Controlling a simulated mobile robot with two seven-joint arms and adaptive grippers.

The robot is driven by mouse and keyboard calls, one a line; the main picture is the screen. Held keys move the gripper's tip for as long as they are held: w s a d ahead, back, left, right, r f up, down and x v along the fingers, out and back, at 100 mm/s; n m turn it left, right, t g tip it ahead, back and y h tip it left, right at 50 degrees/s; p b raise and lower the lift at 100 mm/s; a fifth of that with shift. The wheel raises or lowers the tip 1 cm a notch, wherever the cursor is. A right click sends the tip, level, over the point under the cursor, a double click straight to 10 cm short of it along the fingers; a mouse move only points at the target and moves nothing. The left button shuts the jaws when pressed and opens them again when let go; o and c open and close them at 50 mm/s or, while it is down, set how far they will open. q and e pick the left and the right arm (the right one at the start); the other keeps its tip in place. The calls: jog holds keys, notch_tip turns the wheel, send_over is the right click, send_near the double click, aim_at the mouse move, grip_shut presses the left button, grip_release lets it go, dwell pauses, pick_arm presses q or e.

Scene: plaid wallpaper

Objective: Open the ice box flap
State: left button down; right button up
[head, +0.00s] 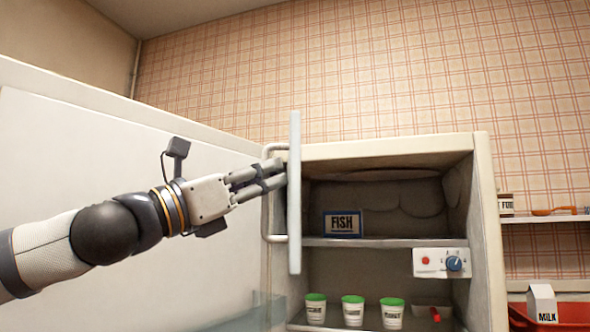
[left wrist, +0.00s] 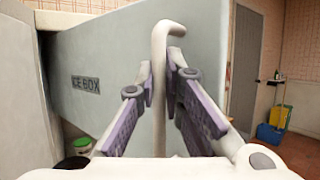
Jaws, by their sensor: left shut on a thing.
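The ice box flap (head: 295,200) stands swung out from the compartment and shows nearly edge-on in the head view. Its grey face, with the words ICE BOX, fills the middle of the left wrist view (left wrist: 190,50). A pale bar handle (head: 275,238) sticks out from the flap's left side; it also shows in the left wrist view (left wrist: 158,70). My left gripper (head: 275,174) is shut on this handle, with one finger on each side of it. The ice compartment behind is open to view, with frost on its walls. My right gripper is not in view.
A FISH box (head: 343,224) stands in the ice compartment. Several green-lidded tubs (head: 353,310) stand on the shelf below, near a control dial box (head: 440,262). The open fridge door (head: 100,170) spans the left side, behind my arm.

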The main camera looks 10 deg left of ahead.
pick_arm(q)
jog(key=shift+s+a+r, duration=0.1)
jog(key=shift+s+a, duration=0.05)
jog(key=shift+a, duration=0.65)
jog(key=shift+s+a+r, duration=0.1)
jog(key=shift+a, duration=0.65)
jog(key=c, duration=2)
grip_release()
jog(key=shift+w+d+f, duration=0.1)
jog(key=shift+o, duration=0.2)
jog(key=shift+f, duration=0.1)
jog(key=v, duration=0.7)
